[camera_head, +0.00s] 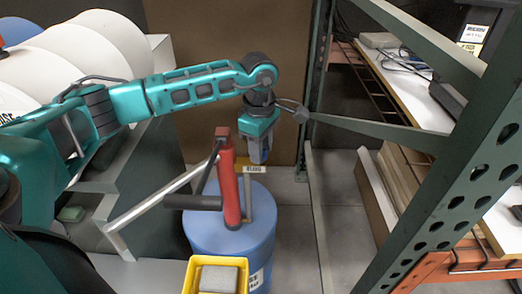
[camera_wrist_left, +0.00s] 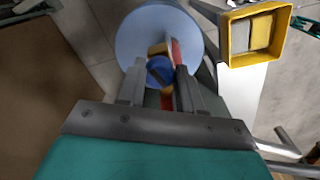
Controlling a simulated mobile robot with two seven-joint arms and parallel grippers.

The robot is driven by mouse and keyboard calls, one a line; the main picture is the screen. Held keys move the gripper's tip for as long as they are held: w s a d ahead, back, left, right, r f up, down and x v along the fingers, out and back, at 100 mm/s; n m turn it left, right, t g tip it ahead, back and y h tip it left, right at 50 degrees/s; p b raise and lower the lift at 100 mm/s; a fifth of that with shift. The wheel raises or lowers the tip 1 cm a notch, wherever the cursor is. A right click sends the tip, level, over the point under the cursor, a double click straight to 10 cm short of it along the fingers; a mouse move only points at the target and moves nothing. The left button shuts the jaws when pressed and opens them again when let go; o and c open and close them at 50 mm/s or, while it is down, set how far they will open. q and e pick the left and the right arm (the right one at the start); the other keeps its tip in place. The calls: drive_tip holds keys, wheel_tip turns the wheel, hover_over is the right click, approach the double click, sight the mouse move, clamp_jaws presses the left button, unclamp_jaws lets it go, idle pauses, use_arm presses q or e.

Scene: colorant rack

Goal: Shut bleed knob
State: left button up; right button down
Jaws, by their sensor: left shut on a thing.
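The bleed knob (camera_wrist_left: 160,70) is a round blue knob with a dark bar across it, in the left wrist view. It sits over the blue drum (camera_head: 208,232) beside a red pump (camera_head: 230,185). A small yellow label (camera_head: 252,169) shows just below my gripper. My left gripper (camera_head: 258,160) points down over the back of the drum; in the left wrist view its two fingers (camera_wrist_left: 160,88) are on either side of the knob, shut on it. In the head view the knob is hidden by the gripper. My right gripper is not in view.
The pump's grey handle (camera_head: 160,200) reaches out left of the drum. A yellow bin (camera_head: 190,270) with a grey block stands in front. A green metal rack (camera_head: 465,160) rises on the right, and white drums (camera_head: 85,50) lie at left.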

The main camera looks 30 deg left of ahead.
use_arm(q)
drive_tip(key=shift+m+b, duration=0.5)
drive_tip(key=shift+m, duration=1.1)
drive_tip(key=o, duration=1)
drive_tip(key=shift+o, duration=0.2)
wheel_tip(320, 180, up, 13)
drive_tip(key=shift+s+p, duration=0.25)
drive_tip(key=shift+p, duration=0.2)
